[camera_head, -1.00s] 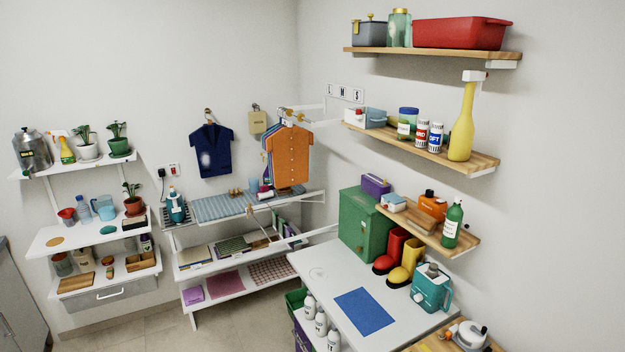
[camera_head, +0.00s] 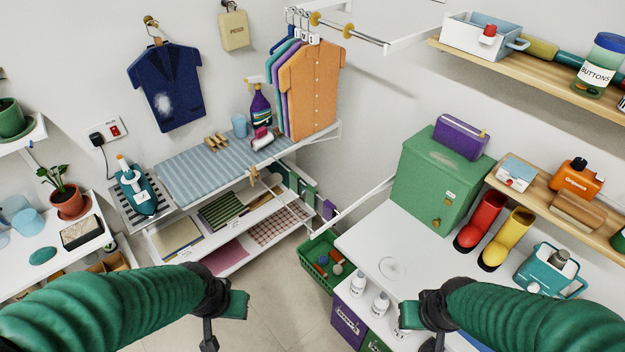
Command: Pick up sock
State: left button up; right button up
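I cannot make out a sock for certain. My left gripper (camera_head: 224,322) is at the bottom, left of centre, above the floor in the picture. My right gripper (camera_head: 418,326) is at the bottom, right of centre, in front of the white table. I see nothing held in either, but their fingertips are not clear enough to tell open from shut.
An ironing surface (camera_head: 190,180) with an iron (camera_head: 135,190) is at the left. Tiled floor shows between.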

aim_at(328, 213)
jog(key=i+j+z, duration=0.1)
jog(key=i+j, duration=0.3)
jog(key=i+j+z, duration=0.15)
jog(key=i+j, duration=0.25)
jog(key=i+j+z, duration=0.1)
jog(key=i+j, duration=0.25)
jog(key=j, duration=0.3)
jog(key=i+j+z, duration=0.1)
jog(key=i+j, duration=0.25)
jog(key=j, duration=0.15)
